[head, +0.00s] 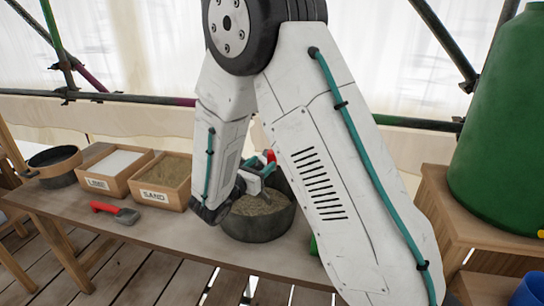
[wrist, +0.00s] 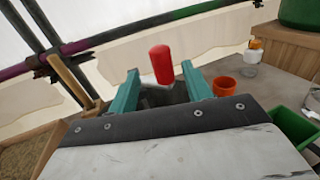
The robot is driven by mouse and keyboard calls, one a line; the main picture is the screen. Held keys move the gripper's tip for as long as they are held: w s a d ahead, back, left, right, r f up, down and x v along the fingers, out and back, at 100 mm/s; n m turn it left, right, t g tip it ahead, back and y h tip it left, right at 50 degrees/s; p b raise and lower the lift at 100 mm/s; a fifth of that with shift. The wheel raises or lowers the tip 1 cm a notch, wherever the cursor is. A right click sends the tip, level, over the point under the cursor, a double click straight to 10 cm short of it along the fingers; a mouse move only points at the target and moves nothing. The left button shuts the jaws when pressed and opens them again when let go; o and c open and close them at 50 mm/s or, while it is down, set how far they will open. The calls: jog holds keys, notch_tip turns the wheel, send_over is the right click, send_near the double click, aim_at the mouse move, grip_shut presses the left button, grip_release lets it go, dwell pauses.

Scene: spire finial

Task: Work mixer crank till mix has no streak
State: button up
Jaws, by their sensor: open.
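The mixer tub (head: 262,228) is a round dark vessel on the bench, partly behind my arm in the head view. Grey-tan mix (head: 258,204) shows inside it; I cannot make out whether it has streaks. The red crank knob (wrist: 161,64) stands upright in the wrist view, ahead of and between the teal fingers, with clear room on both sides. It also shows in the head view (head: 269,156), small beside the fingers. My gripper (wrist: 160,82) is open over the tub and not closed on the knob. The rest of the crank is mostly hidden.
On the bench (head: 150,228) stand a lime box (head: 118,162), a sand box (head: 164,173) and a round sieve-like pan (head: 54,160). A red-handled tool (head: 115,211) lies in front. An orange cup (wrist: 226,87) and green bin (wrist: 294,127) are right of the gripper.

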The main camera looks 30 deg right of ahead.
aim_at(269, 158)
jog(key=x, duration=0.6)
jog(key=shift+w+d, duration=0.1)
jog(key=shift+d, duration=0.25)
grip_shut()
jog(key=shift+g, duration=0.3)
